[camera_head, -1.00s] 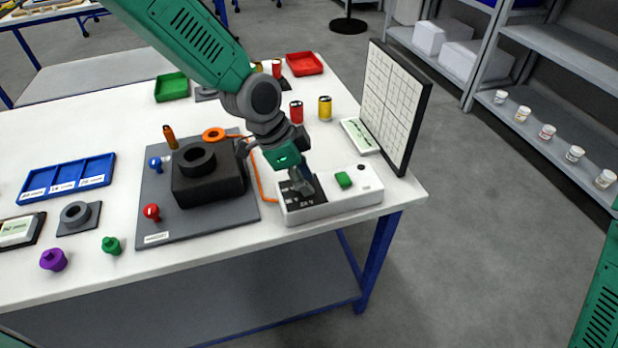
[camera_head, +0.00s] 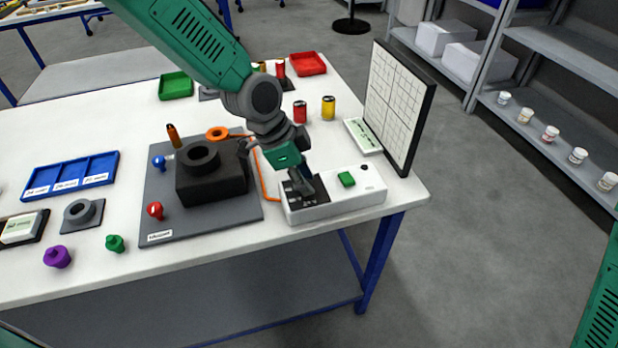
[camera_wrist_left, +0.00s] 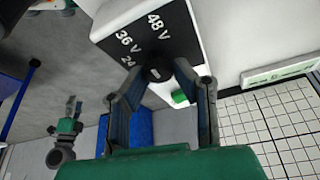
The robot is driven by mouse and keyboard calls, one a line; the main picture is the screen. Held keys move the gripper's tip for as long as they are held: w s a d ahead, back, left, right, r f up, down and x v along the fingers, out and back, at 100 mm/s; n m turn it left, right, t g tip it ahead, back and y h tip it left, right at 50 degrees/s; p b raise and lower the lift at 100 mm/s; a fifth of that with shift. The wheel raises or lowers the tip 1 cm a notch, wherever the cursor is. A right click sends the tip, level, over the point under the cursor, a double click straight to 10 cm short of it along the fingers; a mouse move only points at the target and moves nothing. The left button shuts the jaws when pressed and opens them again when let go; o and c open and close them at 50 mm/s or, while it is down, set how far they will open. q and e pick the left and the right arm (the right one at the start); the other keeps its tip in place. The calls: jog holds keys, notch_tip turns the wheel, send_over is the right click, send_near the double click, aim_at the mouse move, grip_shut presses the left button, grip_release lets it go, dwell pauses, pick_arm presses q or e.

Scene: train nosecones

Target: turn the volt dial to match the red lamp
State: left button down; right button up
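The volt dial (camera_wrist_left: 156,69) is a round black knob with a pale mark, on the dark panel of a white box (camera_head: 335,206). Labels reading 48 V, 36 V and a partly covered 24 sit beside it in the left wrist view. My left gripper (camera_wrist_left: 162,71) has its fingertips closed in on both sides of the dial. In the head view the left gripper (camera_head: 301,184) covers the dial. I see no lit red lamp; a green button (camera_head: 347,179) and a small dark round piece (camera_head: 364,168) show on the box. My right gripper (camera_wrist_left: 74,106) appears small in the left wrist view.
A white gridded board (camera_head: 397,105) stands right of the box. A dark block on a grey plate (camera_head: 203,220) lies to its left, with an orange cable (camera_head: 262,179) between. Red (camera_head: 300,112) and yellow (camera_head: 328,108) cans stand behind. The table's front edge is close.

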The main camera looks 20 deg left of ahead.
pick_arm(q)
jog(key=c, duration=1.3)
grip_release()
jog(key=shift+a, duration=0.5)
jog(key=v, duration=1.2)
jog(key=shift+a, duration=0.25)
